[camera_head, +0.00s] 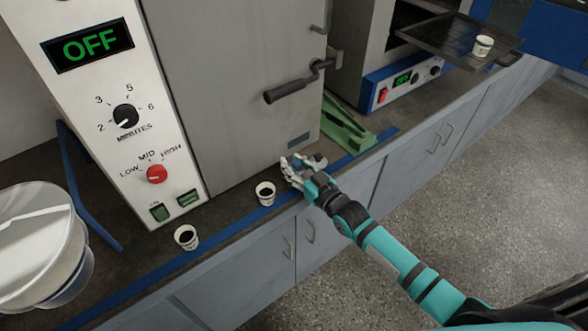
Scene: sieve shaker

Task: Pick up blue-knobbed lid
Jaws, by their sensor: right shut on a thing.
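My right gripper (292,169) is at the bench's front edge, in front of the large machine's door. It is shut on a small, round, grey piece (318,159) that looks like the lid. The fingers hide much of this piece, and I cannot make out a blue knob. Whether it touches the bench is too small to tell. My left gripper is not in view.
Two small white cups with dark contents, one nearer (186,237) and one farther (265,193), stand left of the gripper. A green stand (349,133) is close behind it. A dark tray (450,42) holds another cup (482,46).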

